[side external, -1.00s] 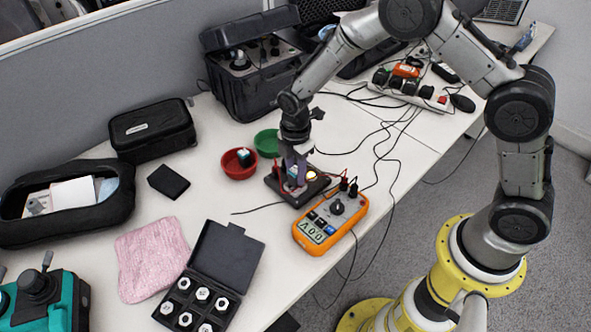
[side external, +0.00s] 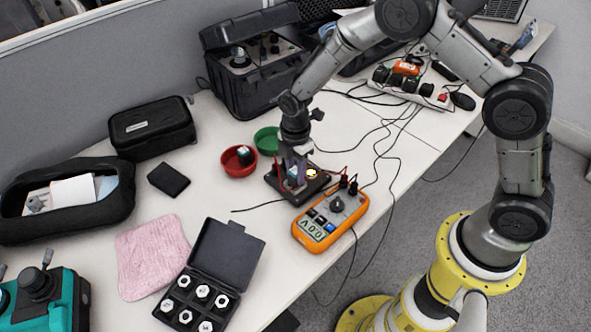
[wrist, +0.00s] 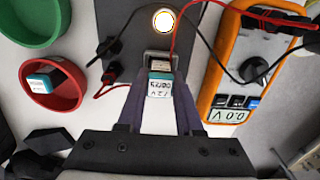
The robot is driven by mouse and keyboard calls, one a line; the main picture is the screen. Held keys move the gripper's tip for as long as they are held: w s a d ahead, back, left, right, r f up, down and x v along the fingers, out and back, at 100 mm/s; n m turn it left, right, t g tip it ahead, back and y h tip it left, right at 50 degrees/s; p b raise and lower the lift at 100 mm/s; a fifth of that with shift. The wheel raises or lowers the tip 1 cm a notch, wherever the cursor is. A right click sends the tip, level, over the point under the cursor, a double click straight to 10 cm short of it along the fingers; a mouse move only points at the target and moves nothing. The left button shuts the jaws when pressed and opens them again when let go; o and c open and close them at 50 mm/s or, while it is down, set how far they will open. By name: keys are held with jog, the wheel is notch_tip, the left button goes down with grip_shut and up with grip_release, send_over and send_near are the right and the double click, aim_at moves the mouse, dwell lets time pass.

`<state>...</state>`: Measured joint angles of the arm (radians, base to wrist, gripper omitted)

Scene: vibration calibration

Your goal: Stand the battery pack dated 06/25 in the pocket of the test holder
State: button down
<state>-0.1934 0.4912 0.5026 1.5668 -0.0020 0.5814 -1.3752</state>
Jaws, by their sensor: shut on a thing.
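My gripper (wrist: 159,100) is shut on a teal-and-white battery pack (wrist: 160,84), with a finger on either side of it. The pack's label is small and upside down in the wrist view, and I cannot read its date surely. The test holder is a dark plate (wrist: 118,22) with a lit round lamp (wrist: 163,20) and a metal-rimmed pocket (wrist: 158,56). The pack is at the pocket, overlapping its near edge in the wrist view. I cannot tell whether its lower end is inside. In the side view my gripper (side external: 295,174) is low over the holder (side external: 313,187).
A red bowl (side external: 239,170) holds another teal-and-white pack (wrist: 42,78). A green bowl (side external: 266,140) beside it looks empty. An orange multimeter (side external: 331,220) showing 0.0 V stands close to the holder, with red and black leads around it. An open socket case (side external: 226,255) lies nearer the front.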

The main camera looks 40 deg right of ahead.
jog(key=shift+f, duration=0.55)
jog(key=shift+c, duration=0.5)
grip_release()
jog(key=shift+r, duration=0.15)
jog(key=shift+r, duration=3.85)
